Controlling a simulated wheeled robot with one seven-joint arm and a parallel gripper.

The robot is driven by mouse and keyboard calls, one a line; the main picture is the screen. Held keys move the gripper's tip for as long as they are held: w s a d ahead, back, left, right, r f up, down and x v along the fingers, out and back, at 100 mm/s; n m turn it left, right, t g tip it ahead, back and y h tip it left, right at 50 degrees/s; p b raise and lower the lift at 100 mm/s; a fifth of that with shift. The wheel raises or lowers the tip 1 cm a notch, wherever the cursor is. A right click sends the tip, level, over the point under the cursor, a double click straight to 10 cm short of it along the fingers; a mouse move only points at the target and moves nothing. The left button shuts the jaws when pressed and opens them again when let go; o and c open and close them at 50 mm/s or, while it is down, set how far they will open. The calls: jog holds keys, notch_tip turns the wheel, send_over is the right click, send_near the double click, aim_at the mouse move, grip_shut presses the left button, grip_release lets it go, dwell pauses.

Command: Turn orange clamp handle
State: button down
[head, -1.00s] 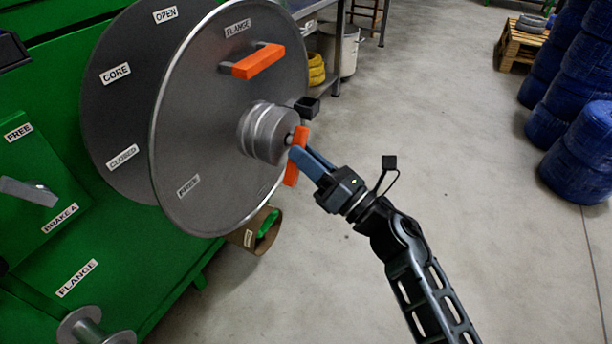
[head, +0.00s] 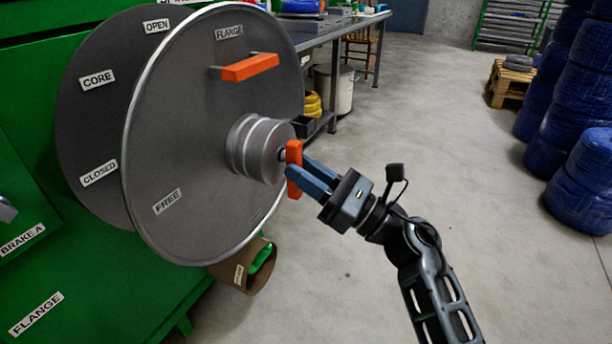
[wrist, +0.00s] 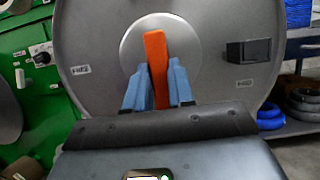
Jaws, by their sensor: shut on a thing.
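The orange clamp handle (head: 294,168) sits at the end of the grey hub (head: 258,148) in the middle of the large grey flange disc (head: 190,110). It stands close to upright in the head view. In the wrist view the handle (wrist: 157,68) is nearly upright with a slight tilt. My gripper (head: 298,172) is shut on the handle, one blue finger on each side of it; the fingers also show in the wrist view (wrist: 158,92). A second orange handle (head: 250,68) is on the upper part of the disc.
The green machine (head: 50,230) stands at the left, with labels on it and on the discs. A cardboard tube (head: 243,268) is below the disc. A workbench (head: 335,35) stands behind. Blue coils (head: 582,170) are stacked at the right. The floor (head: 470,170) between is clear.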

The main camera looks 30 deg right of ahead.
dwell(0.3)
jog(key=c, duration=1)
grip_release()
jog(key=shift+o, duration=0.2)
jog(key=p+v, duration=0.1)
jog(key=v, duration=0.6)
jog(key=shift+s+d+f, duration=0.15)
jog(key=shift+s+d, duration=0.1)
jog(key=shift+s, duration=0.05)
